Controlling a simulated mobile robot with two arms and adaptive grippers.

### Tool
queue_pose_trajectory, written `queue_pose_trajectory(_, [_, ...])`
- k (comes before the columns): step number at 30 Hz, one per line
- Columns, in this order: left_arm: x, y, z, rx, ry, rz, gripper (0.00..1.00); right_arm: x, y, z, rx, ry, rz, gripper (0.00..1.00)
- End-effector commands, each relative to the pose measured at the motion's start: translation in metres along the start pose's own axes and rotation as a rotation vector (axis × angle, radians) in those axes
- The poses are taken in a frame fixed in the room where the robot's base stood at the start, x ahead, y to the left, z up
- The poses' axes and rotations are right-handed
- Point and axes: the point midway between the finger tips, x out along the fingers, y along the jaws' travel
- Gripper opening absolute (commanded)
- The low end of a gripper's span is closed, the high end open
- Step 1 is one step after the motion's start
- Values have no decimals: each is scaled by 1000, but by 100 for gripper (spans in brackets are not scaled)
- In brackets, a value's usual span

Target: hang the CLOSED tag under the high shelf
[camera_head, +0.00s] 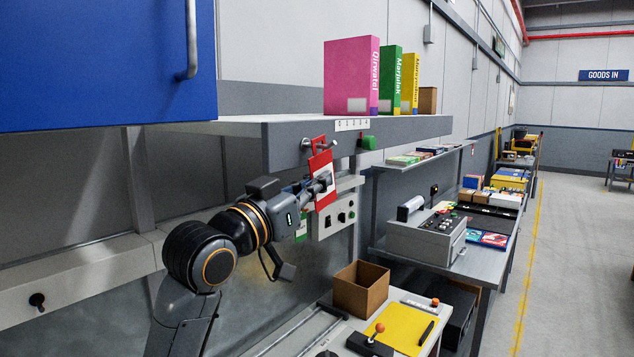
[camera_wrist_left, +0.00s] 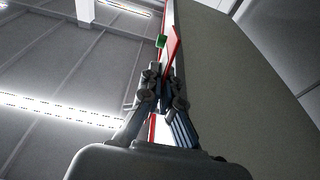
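The red and white tag (camera_head: 319,163) is in front of the high shelf's (camera_head: 225,127) edge, its upper end near small grey hooks (camera_head: 306,144) there. Its lettering is not readable. My left gripper (camera_head: 322,184) is shut on the tag from the left, below the shelf edge. In the left wrist view, the red tag (camera_wrist_left: 174,45) rises edge-on from between the fingers of my left gripper (camera_wrist_left: 165,82). I cannot tell whether the tag touches a hook. My right gripper is not in view.
A blue cabinet (camera_head: 100,60) stands at upper left. Pink (camera_head: 348,75), green (camera_head: 389,80) and yellow (camera_head: 409,82) boxes stand on the shelf. A green block (camera_head: 368,142) is at its edge. Below are a control panel (camera_head: 335,215) and an open brown box (camera_head: 360,290).

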Motion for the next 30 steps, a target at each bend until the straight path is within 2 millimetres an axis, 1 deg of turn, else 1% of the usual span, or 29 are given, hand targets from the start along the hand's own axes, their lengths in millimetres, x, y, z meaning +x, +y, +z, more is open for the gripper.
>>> queue_pose_trajectory(7, [0, 0, 0, 0, 0, 0, 0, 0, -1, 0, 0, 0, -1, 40])
queue_pose_trajectory(8, [0, 0, 0, 0, 0, 0, 4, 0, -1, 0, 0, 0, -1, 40])
queue_pose_trajectory(9, [0, 0, 0, 0, 0, 0, 12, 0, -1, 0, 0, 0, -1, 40])
queue_pose_trajectory(11, [0, 0, 0, 0, 0, 0, 24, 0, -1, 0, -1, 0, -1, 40])
queue_pose_trajectory(12, [0, 0, 0, 0, 0, 0, 32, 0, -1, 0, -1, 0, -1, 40])
queue_pose_trajectory(20, [0, 0, 0, 0, 0, 0, 32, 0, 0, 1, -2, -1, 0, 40])
queue_pose_trajectory(23, [-4, 0, 0, 0, 0, -1, 32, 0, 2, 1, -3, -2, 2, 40])
queue_pose_trajectory(26, [-15, -1, 0, 0, 0, -2, 32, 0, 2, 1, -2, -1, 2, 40])
queue_pose_trajectory(30, [-42, -1, 1, 3, 0, -2, 32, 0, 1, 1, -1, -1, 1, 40])
